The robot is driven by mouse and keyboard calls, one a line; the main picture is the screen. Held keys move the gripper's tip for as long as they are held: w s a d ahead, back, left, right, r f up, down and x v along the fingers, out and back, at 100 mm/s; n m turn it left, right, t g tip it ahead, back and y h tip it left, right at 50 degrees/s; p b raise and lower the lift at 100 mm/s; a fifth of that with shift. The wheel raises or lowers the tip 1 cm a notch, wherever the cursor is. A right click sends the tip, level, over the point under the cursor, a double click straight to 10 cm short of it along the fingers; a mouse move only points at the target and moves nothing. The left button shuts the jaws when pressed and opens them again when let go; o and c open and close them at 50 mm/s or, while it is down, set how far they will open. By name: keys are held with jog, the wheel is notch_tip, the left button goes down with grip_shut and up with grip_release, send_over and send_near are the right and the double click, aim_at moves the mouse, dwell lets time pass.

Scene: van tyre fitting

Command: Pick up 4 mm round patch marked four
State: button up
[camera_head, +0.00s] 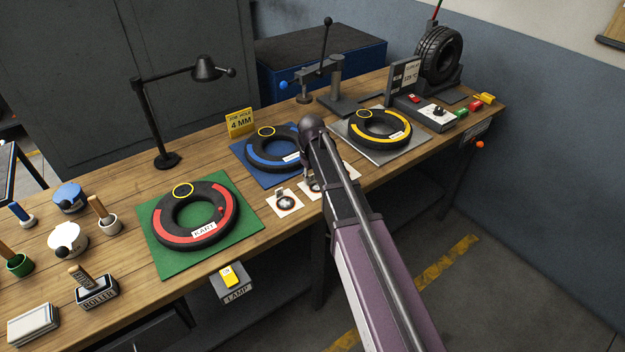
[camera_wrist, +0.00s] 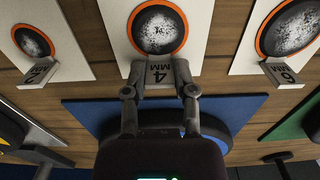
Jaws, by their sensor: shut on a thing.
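The 4 mm patch (camera_wrist: 158,30) is a round grey-speckled disc with an orange rim, on a white card in the wrist view. Its grey tab (camera_wrist: 160,74) reads "4 MM". My gripper (camera_wrist: 160,90) has its two fingertips closed on the sides of this tab. I cannot tell whether the patch is clear of the card. In the head view my arm and gripper (camera_head: 308,178) cover most of it. The 6 MM patch (camera_wrist: 291,28) lies to the right in the wrist view and the 2 MM patch (camera_wrist: 33,41) to the left, both on white cards.
A yellow sign (camera_head: 240,121) reads "4 MM". The blue-marked tyre (camera_head: 255,157) lies just behind the patches. The red-marked tyre (camera_head: 165,232) is on a green mat, and the yellow-marked tyre (camera_head: 379,142) on a grey plate. A black lamp (camera_head: 160,130) stands at the back.

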aim_at(311, 175)
jog(key=shift+r, duration=0.1)
notch_tip(311, 175, up, 3)
jog(key=p, duration=0.3)
jog(key=shift+r+p, duration=0.15)
jog(key=shift+p, duration=0.15)
jog(key=s+d+r+p, duration=0.1)
jog(key=s+d, duration=0.1)
jog(key=s, duration=1.4)
jog(key=shift+r, duration=0.2)
